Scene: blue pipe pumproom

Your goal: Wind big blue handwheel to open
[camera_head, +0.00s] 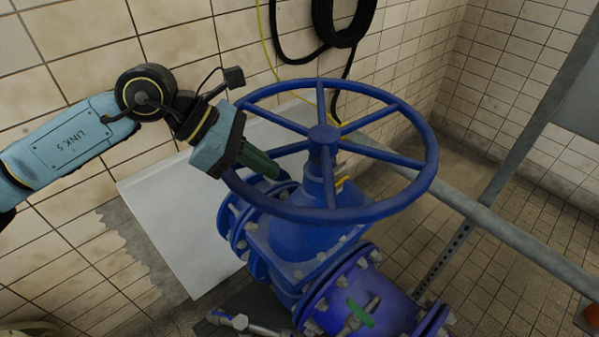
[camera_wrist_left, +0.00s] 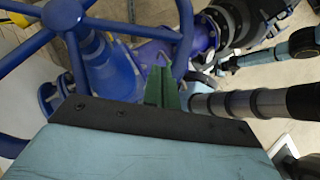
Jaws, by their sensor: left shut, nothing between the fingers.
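The big blue handwheel (camera_head: 323,135) sits on top of a blue valve (camera_head: 305,238), a round rim with several spokes. It also shows in the left wrist view (camera_wrist_left: 62,14), with the rim curving close by the fingers. My left gripper (camera_head: 276,173) reaches in from the left, its green fingers at the left side of the rim with tips toward the inside of the wheel. The fingers are shut with nothing between them, as the left wrist view (camera_wrist_left: 161,70) also shows. I cannot tell whether they touch the rim or a spoke.
A grey rail (camera_head: 490,222) runs behind the wheel to the right. A white panel (camera_head: 165,225) stands at left behind the valve. A black hose (camera_head: 338,22) hangs on the tiled wall. A small green handle (camera_head: 360,313) is low on the pipe.

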